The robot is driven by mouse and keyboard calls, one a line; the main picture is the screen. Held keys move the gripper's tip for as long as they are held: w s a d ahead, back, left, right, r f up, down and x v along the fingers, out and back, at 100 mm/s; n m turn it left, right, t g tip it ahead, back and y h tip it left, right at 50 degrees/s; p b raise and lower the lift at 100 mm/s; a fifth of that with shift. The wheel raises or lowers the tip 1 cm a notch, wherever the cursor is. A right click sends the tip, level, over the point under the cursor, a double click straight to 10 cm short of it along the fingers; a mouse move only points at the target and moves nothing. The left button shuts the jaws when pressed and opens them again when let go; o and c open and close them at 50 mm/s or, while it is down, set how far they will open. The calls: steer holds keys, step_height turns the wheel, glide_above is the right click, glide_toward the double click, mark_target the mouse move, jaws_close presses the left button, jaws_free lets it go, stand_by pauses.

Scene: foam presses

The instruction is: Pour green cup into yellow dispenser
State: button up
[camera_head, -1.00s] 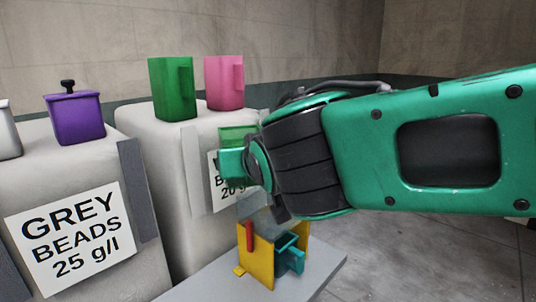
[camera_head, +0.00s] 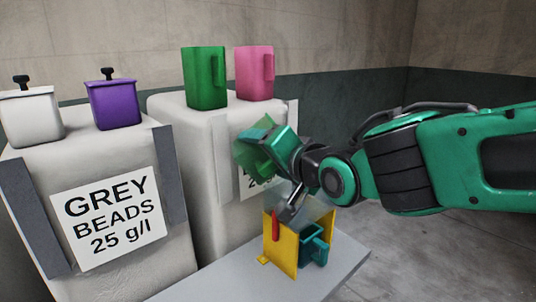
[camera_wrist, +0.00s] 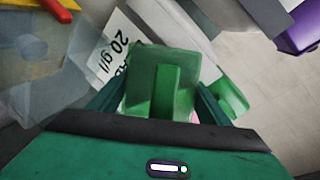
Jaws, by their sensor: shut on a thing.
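My gripper (camera_head: 268,142) is shut on a translucent green cup (camera_head: 256,152), held tilted in the air in front of the bead sack's label. In the wrist view the green cup (camera_wrist: 165,75) sits between the two fingers, its handle towards the camera. The yellow dispenser (camera_head: 283,255) stands on a grey table below and slightly right of the cup. It has a red lever (camera_head: 275,227), a clear hopper on top and a teal cup (camera_head: 314,243) at its right side. In the wrist view the clear hopper (camera_wrist: 40,65) lies to the left. The cup's contents cannot be made out.
Two large sacks stand behind and left, one labelled "GREY BEADS 25 g/l" (camera_head: 107,215). On them stand a white box (camera_head: 30,120), a purple box (camera_head: 116,103), a green jug (camera_head: 205,78) and a pink jug (camera_head: 254,73). The grey table (camera_head: 215,285) has free room left of the dispenser.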

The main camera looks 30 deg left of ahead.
steer(key=shift+w+f+m+y, duration=0.1)
steer(key=shift+f+m+y, duration=0.15)
steer(key=shift+m, duration=0.35)
steer(key=shift+f+m+y, duration=0.1)
steer(key=shift+m+y, duration=0.25)
steer(key=shift+m, duration=0.25)
steer(key=m, duration=0.2)
steer(key=f+m+y, duration=0.1)
steer(key=shift+w+d, duration=0.25)
steer(key=shift+d, duration=0.15)
steer(key=shift+w+d+m+t+y, duration=0.3)
steer(key=shift+m+y, duration=0.2)
steer(key=shift+m, duration=0.5)
steer(key=shift+w+d+r+m+t, duration=0.1)
steer(key=shift+d+r+m+t, duration=0.2)
steer(key=shift+r+m, duration=0.25)
steer(key=shift+w+d+r+m+t+y, duration=0.15)
steer(key=shift+w+d+r+m+y, duration=0.05)
steer(key=shift+m, duration=0.5)
steer(key=shift+w+d+r+m+t+y, duration=0.15)
steer(key=shift+d+r+m+y, duration=0.05)
steer(key=shift+m, duration=0.45)
